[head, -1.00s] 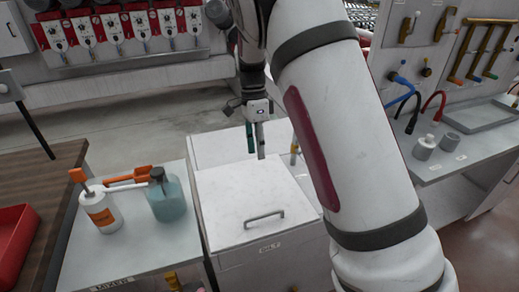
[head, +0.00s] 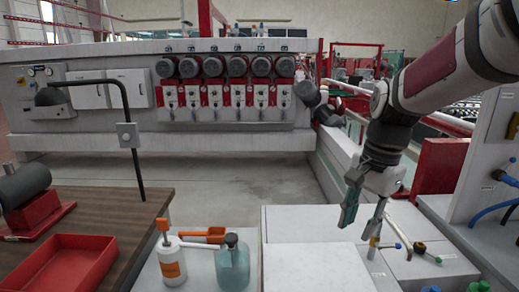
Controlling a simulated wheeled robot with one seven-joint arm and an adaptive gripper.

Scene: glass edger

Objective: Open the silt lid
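The white silt box lid (head: 316,268) shows at the bottom middle of the head view, lying flat and closed as far as I can see. Its front part and its handle are cut off by the lower edge of the picture. My gripper (head: 358,228) is above and to the right of the lid, fingers pointing down. Its two fingers stand apart with nothing between them. It appears clear of the lid, though the exact height is hard to judge.
A red tray (head: 62,262) lies on the wooden table. Open floor (head: 230,180) lies behind.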

